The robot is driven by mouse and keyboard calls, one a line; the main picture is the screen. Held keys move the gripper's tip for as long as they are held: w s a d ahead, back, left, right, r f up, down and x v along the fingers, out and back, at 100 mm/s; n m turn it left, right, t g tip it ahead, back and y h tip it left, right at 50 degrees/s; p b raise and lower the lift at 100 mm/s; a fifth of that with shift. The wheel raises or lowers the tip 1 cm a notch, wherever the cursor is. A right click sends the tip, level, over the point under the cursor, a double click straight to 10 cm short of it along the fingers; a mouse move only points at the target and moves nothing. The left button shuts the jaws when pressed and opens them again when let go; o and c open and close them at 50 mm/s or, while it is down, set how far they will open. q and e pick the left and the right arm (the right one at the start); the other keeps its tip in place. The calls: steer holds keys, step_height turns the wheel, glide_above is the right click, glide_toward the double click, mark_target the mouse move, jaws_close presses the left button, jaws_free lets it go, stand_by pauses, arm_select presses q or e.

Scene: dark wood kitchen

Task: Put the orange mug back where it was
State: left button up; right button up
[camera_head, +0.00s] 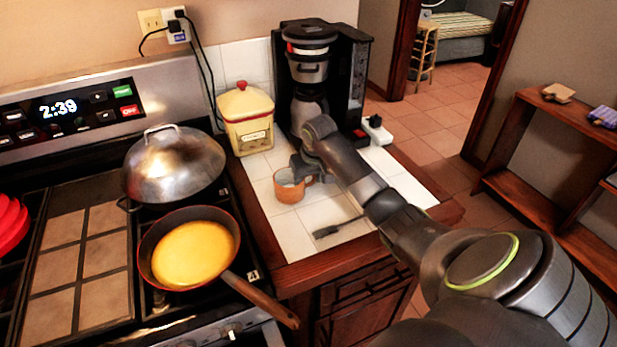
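The orange mug (288,188) stands upright on the white tiled counter (325,212), in front of the coffee maker. Its opening faces up and its handle side is toward the right. My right gripper (303,174) is at the mug's back right rim and handle side. The fingers are small and partly hidden by my own wrist, so I cannot tell whether they close on the mug or only rest beside it. My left gripper is not in view.
A black coffee maker (347,85) and a cream canister (246,122) stand behind the mug. A dark utensil (338,228) lies in front of it. On the stove at left are a pan with yellow contents (192,252) and a domed metal lid (173,165).

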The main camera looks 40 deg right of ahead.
steer(key=o, duration=0.3)
steer(key=shift+r, duration=0.15)
steer(key=v, duration=1.2)
steer(key=shift+b, duration=0.3)
steer(key=shift+r, duration=0.15)
